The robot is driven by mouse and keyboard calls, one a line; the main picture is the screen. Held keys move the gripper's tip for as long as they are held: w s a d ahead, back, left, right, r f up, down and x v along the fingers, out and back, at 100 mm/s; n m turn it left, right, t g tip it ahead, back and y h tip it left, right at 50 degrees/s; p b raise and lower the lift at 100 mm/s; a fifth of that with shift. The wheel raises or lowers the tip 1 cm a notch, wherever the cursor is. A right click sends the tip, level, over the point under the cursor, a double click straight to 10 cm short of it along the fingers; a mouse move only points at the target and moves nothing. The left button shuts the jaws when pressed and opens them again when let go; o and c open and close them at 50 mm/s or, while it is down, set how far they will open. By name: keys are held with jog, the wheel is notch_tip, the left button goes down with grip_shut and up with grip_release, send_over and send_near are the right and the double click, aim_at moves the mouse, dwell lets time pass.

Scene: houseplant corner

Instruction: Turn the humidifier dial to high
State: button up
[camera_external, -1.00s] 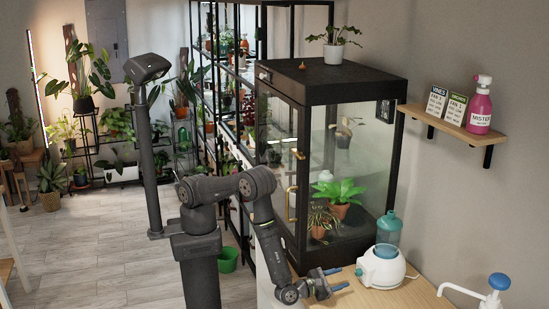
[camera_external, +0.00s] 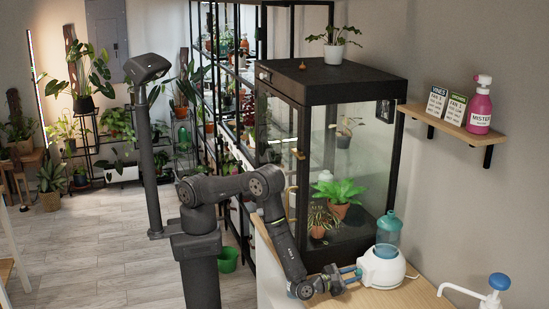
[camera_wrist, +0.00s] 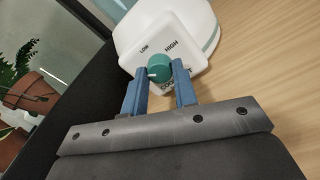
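The white humidifier (camera_external: 382,269) with its teal tank (camera_external: 388,229) stands on the wooden counter. In the wrist view its front face (camera_wrist: 140,42) carries LOW at upper left and HIGH at upper right, above a round teal dial (camera_wrist: 160,66). A pale mark on the dial sits at its lower left, towards the LOW side. My gripper (camera_wrist: 159,72) is open, its two blue fingertips on either side of the dial, with narrow gaps. Lettering below the dial is partly hidden. In the external view my gripper (camera_external: 352,273) reaches the humidifier's left side; the dial is hidden there.
A glass plant cabinet (camera_external: 350,90) stands directly behind my gripper. A wall shelf (camera_external: 450,121) holds signs and a pink mister bottle (camera_external: 480,107). The counter (camera_external: 400,299) in front is clear.

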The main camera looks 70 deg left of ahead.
jog(key=shift+m, duration=0.8)
jog(key=o, duration=1)
jog(key=s, duration=1.1)
jog(key=s+d, duration=0.1)
jog(key=s, duration=0.5)
jog(key=shift+s, duration=0.25)
